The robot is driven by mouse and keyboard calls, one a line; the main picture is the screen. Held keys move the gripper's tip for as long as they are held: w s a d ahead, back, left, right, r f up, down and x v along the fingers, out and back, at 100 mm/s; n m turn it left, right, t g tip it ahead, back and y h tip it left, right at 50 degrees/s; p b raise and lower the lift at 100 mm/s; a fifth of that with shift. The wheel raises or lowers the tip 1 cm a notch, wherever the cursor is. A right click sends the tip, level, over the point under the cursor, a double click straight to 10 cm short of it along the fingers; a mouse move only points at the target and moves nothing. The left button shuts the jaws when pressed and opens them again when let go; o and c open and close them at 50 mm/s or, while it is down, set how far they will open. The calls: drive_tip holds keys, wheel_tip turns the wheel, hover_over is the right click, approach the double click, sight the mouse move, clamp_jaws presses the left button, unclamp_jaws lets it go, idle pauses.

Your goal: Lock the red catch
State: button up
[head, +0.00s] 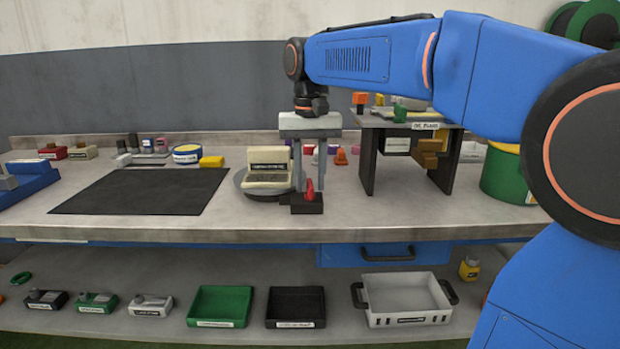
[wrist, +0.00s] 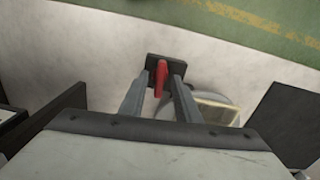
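The red catch (head: 310,190) is a small upright lever on a dark base block (head: 307,205) near the front of the bench, just right of the turntable. In the wrist view the red catch (wrist: 160,76) stands on its base block (wrist: 171,61). My gripper (head: 309,184) points down over it. In the wrist view my gripper (wrist: 160,80) has one finger on each side of the catch, with a visible gap at least on the left. The fingers look open; contact on the right side is unclear.
The round grey turntable (head: 246,188) carries a cream labelled block (head: 268,168) close to the left of my gripper. A dark-legged stand (head: 367,160) is to the right. A black mat (head: 140,192) lies left. The bench front edge (head: 260,236) is close.

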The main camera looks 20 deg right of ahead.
sight(310, 182)
wheel_tip(310, 182, up, 17)
drive_tip(key=shift+r, duration=0.2)
idle(0.6)
idle(0.3)
drive_tip(key=s+d+f+n+t, duration=0.1)
drive_tip(key=s+d+f, duration=0.1)
drive_tip(key=s+f, duration=0.6)
drive_tip(key=s+d+f+n+t, duration=0.1)
drive_tip(key=s+f, duration=0.7)
drive_tip(key=f, duration=0.9)
drive_tip(key=s+d+f+t, duration=0.2)
drive_tip(key=s+d+f, duration=0.2)
drive_tip(key=s+f, duration=0.4)
wheel_tip(310, 182, down, 5)
drive_tip(key=shift+r+n+t, duration=0.2)
drive_tip(key=shift+n+t, duration=0.2)
